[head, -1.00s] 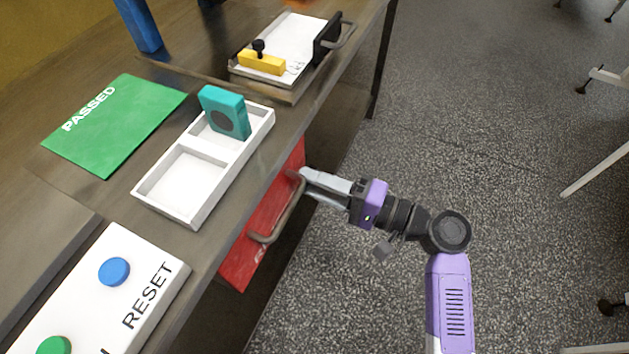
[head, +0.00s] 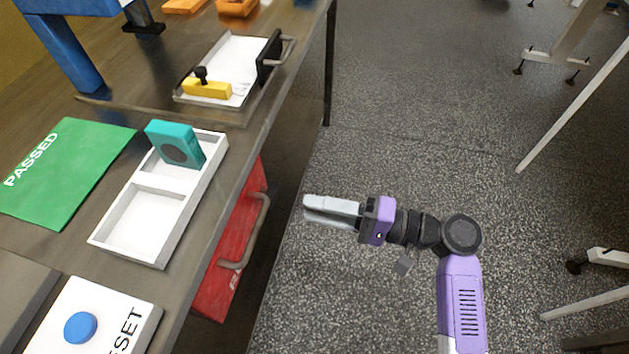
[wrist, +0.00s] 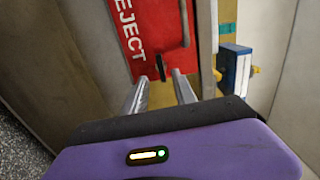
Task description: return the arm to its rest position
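My gripper (head: 306,209) hangs over the floor to the right of the bench, with its fingers pointing left. Its two grey fingers are apart with nothing between them, as the wrist view also shows (wrist: 160,82). The red drawer front (head: 232,245) with a grey bar handle (head: 255,232) is on the bench side, left of the fingertips and apart from them. In the wrist view the red front (wrist: 150,35) reads REJECT, and its handle (wrist: 184,25) lies beyond the fingers.
The bench holds a white two-compartment tray (head: 101,238) with a teal block (head: 176,146), a green PASSED mat (head: 60,175), a button panel (head: 98,318) and a tray with a yellow-handled piece (head: 207,88). White legs (head: 570,105) stand at right. Open floor surrounds my arm.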

